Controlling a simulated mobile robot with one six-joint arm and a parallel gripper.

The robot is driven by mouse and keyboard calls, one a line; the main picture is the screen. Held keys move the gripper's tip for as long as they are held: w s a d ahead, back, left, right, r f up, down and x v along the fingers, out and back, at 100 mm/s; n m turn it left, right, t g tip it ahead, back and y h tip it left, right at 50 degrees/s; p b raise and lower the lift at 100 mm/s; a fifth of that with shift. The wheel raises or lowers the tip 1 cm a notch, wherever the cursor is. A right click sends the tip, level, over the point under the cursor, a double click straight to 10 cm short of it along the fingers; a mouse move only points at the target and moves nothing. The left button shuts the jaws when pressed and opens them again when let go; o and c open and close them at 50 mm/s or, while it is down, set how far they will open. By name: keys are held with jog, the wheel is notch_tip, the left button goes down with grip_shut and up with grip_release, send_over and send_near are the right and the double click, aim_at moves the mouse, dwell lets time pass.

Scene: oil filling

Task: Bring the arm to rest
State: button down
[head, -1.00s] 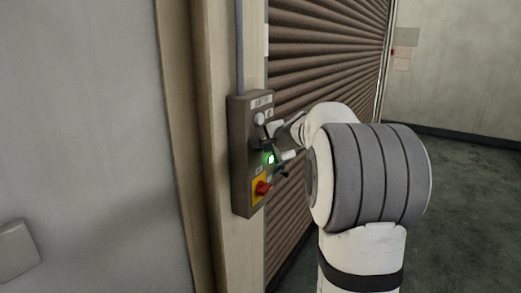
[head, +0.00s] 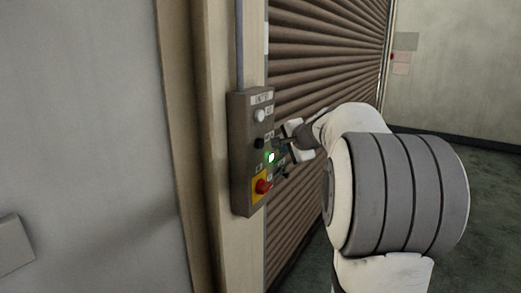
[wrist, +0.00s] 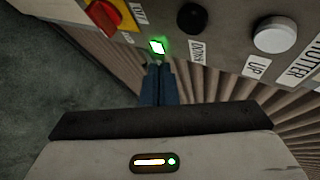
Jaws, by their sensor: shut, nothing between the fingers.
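My gripper (head: 281,157) is in front of the control box (head: 240,155) on the door frame, close to a lit green lamp (head: 271,157). In the wrist view its two fingers (wrist: 158,72) are together, empty, with their tips just below the lit green lamp (wrist: 157,47). Whether the tips touch the box is hard to tell. The box carries a white UP button (wrist: 275,35), a black DOWN button (wrist: 192,18) and a red knob on a yellow plate (wrist: 104,14).
A brown roller shutter (head: 330,50) stands behind the box and my arm. A grey wall (head: 80,120) is on the left. Open floor (head: 470,185) lies on the right. A small red fitting and pale signs (head: 402,50) are on the far wall.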

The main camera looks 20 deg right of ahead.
jog(key=shift+s+d, duration=0.25)
jog(key=shift+s, duration=0.1)
jog(key=s+a+f+n+g+y, duration=0.1)
jog(key=s+a+f+n+g, duration=0.1)
jog(key=s+a+f+n, duration=0.4)
jog(key=s+a+f+n+g, duration=0.2)
jog(key=s+a+g, duration=0.1)
jog(key=s+a, duration=0.6)
jog(key=s+a+f+n+g+h, duration=0.1)
jog(key=s+f+n, duration=0.3)
jog(key=s, duration=0.5)
jog(key=s+a+f+n+g, duration=0.2)
jog(key=s+f, duration=0.4)
jog(key=s, duration=0.3)
jog(key=shift+s+a+n+g+h, duration=0.15)
jog(key=shift+a+n+g+h, duration=0.2)
jog(key=shift+a+n, duration=0.6)
jog(key=shift+d+r, duration=0.1)
